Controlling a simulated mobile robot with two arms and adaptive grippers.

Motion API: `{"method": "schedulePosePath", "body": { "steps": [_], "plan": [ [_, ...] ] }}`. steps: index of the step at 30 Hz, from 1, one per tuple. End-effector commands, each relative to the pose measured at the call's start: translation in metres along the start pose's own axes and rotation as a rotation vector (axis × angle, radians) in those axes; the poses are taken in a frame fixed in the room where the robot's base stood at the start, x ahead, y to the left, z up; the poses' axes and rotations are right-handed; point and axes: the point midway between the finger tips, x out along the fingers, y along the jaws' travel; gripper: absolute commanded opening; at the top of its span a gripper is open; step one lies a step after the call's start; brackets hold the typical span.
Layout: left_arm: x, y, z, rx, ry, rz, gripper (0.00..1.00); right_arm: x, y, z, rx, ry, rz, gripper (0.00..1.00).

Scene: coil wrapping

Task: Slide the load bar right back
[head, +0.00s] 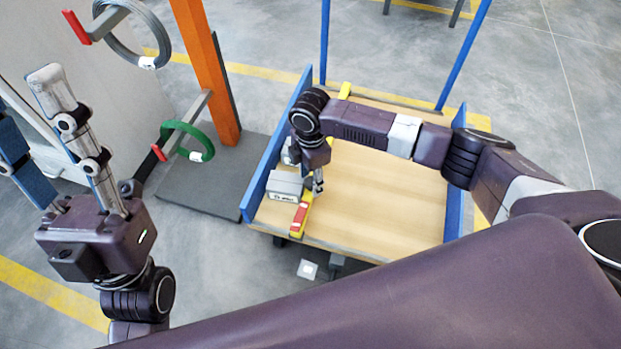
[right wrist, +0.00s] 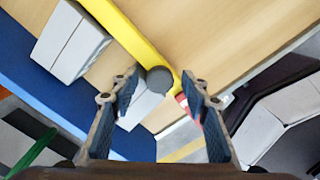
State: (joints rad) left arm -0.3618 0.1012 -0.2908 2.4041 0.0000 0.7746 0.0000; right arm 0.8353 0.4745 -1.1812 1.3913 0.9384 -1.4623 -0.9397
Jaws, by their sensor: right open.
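The load bar (head: 301,214) is a yellow bar with a red and white end, lying lengthwise over the wooden cart deck (head: 385,200). Its far yellow end shows at the back of the deck, and my right arm hides its middle. My right gripper (head: 318,186) is open above the bar. In the right wrist view, the yellow bar (right wrist: 134,37) runs down to a dark round knob (right wrist: 160,80) between the spread fingers; I cannot tell whether they touch it. My left gripper (head: 24,92) points up at the far left, its fingers apart and empty.
A grey-white box (head: 285,186) sits left of the bar, with another partly hidden behind it. Blue side boards (head: 272,150) edge the cart. A green coil (head: 188,142) and a grey coil (head: 130,35) hang on arms at the left. The deck right of the bar is clear.

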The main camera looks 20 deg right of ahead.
Motion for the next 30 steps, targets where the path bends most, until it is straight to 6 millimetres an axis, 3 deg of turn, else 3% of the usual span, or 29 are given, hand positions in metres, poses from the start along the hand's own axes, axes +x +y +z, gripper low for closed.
{"method": "schedulePosePath", "body": {
  "steps": [7, 18, 30],
  "plan": [
    [0.0001, 0.0001, -0.0002, 0.000, 0.001, 0.000, 0.40, 0.0001, -0.0001, -0.0002, 0.000, 0.000, 0.000, 0.40],
    [0.0001, 0.0001, 0.0000, 0.000, 0.000, 0.000, 0.40, -0.0001, 0.0000, -0.0003, 0.000, 0.001, 0.000, 0.00],
    [0.0022, -0.0002, 0.0051, 0.001, -0.024, 0.000, 0.40, -0.0010, -0.0015, 0.0010, 0.000, 0.001, -0.001, 0.00]
  ]
}}
